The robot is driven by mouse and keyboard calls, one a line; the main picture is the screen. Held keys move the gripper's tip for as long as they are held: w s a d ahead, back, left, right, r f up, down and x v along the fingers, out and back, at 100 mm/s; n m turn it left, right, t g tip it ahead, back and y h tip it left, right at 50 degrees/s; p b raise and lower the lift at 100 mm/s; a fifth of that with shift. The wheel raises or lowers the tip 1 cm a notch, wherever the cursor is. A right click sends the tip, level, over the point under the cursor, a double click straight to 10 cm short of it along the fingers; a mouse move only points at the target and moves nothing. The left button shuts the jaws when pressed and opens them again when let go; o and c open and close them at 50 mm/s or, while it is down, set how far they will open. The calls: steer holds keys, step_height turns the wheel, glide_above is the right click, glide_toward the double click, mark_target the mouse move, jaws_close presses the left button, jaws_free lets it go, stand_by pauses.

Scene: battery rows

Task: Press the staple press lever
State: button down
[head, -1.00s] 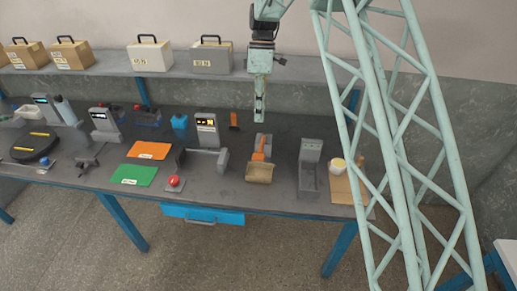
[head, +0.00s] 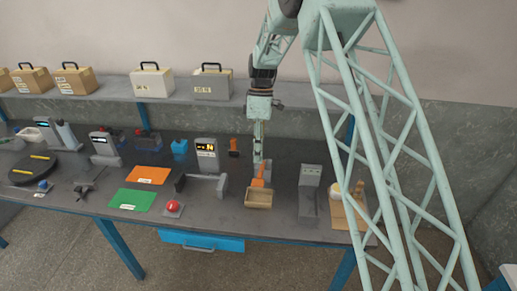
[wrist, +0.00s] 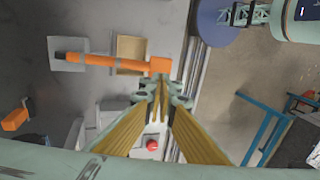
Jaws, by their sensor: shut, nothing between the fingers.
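The staple press stands near the middle of the bench, with an orange lever (head: 258,180) above a tan tray (head: 258,200). In the wrist view the orange lever (wrist: 115,63) runs sideways and ends in a blocky orange head beside the fingertips. My gripper (head: 257,160) points down just behind and above the lever in the head view. Its fingers (wrist: 160,88) are shut and empty in the wrist view. I cannot tell whether they touch the lever.
A grey device (head: 309,185) stands close on the right. A device with a lit display (head: 207,155) and a red button (head: 173,207) are on the left. Green (head: 132,200) and orange (head: 148,175) mats lie further left. A shelf with cases (head: 212,85) runs behind.

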mark_target(257, 181)
steer(key=shift+x, duration=3.85)
steer(key=shift+f, duration=0.1)
